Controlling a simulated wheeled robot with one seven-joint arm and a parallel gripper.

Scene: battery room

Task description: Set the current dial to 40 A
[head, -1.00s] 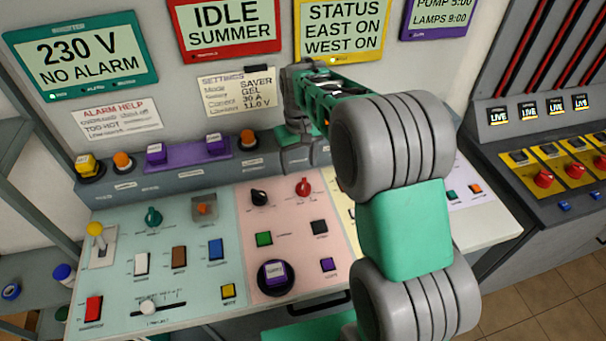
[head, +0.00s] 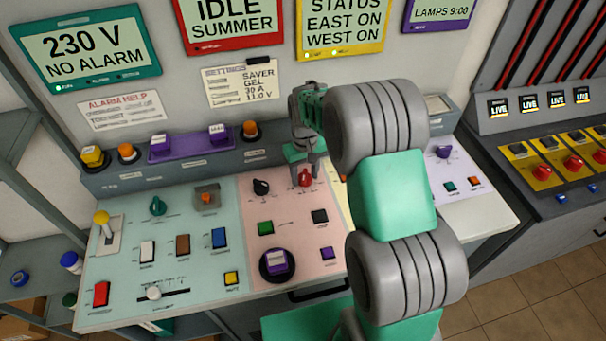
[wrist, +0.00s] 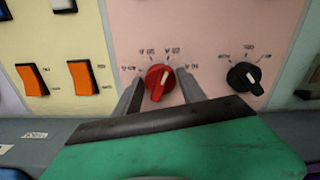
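The red dial (wrist: 157,84) stands on the pink panel, with small current labels around it that appear upside down in the wrist view. Its pale pointer mark leans up and slightly right there, toward one of the two middle labels. It also shows in the head view (head: 305,179). My gripper (wrist: 159,90) is open, with one finger on each side of the dial. Gaps show between the fingers and the dial, and it is not gripped. In the head view my gripper (head: 306,168) is above the dial and partly hides it.
A black dial (wrist: 244,76) is beside the red one, also seen in the head view (head: 261,188). Two orange rocker switches (wrist: 82,77) lie on the yellow panel. A settings card (head: 240,84) on the wall reads 30 A. A green button (head: 265,228) is nearby.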

